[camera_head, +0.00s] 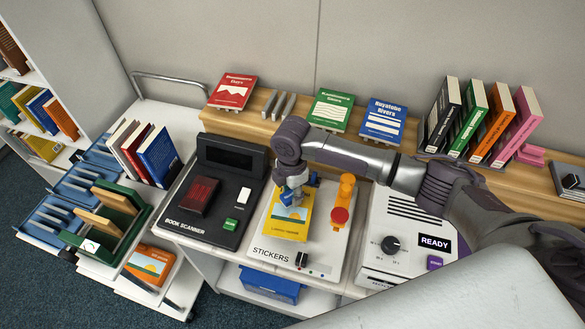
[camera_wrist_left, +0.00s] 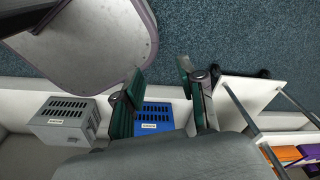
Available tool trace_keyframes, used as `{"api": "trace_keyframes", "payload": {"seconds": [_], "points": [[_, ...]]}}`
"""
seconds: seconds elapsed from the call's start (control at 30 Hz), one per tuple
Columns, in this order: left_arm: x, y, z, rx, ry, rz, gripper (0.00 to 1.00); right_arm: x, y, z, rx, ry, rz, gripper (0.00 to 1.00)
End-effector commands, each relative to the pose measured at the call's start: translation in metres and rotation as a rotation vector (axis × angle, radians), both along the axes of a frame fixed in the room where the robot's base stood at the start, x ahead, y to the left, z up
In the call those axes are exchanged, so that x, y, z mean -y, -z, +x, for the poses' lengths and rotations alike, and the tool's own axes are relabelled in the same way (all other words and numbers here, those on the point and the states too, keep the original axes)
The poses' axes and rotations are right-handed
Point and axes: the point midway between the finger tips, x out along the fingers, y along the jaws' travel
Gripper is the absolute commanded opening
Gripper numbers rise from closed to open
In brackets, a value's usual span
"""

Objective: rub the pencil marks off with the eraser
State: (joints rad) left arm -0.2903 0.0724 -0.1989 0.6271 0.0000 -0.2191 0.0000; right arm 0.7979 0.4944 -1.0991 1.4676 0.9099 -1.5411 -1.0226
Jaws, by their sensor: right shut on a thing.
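A yellow book (camera_head: 291,225) with a blue patch on its cover lies on the white stickers station (camera_head: 261,232). My right gripper (camera_head: 291,196) points down over the upper part of this book. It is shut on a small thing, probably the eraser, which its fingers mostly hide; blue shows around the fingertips. I cannot tell whether that thing touches the cover. No pencil marks can be made out at this size. My left gripper (camera_wrist_left: 160,78) is open and empty in the left wrist view, with its green-padded fingers wide apart. It is outside the head view.
The book scanner (camera_head: 213,196) stands left of the station, and a white machine reading READY (camera_head: 400,235) stands right. An orange-and-red stamp-like post (camera_head: 342,205) rises close beside my right gripper. A book cart (camera_head: 160,225) is at left. A blue box (camera_head: 270,285) sits below.

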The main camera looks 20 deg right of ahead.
Motion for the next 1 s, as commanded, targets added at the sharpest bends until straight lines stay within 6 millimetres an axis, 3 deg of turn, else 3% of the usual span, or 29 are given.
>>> {"api": "trace_keyframes", "payload": {"seconds": [0.03,0.37,0.63,1.0], "points": [[-0.001,-0.01,-0.002,-0.004,0.001,0.001,0.4,0.0,-0.011,0.001,0.002,0.001,0.001,0.01],[-0.008,-0.038,-0.02,-0.03,0.003,0.011,0.4,-0.002,-0.038,0.0,0.003,0.009,0.002,0.01],[-0.007,-0.062,-0.015,-0.024,0.004,0.011,0.4,-0.003,-0.06,-0.001,0.003,0.016,0.002,0.01],[-0.007,-0.068,-0.01,-0.015,0.004,0.009,0.4,-0.003,-0.065,-0.001,0.003,0.019,0.002,0.01]]}}
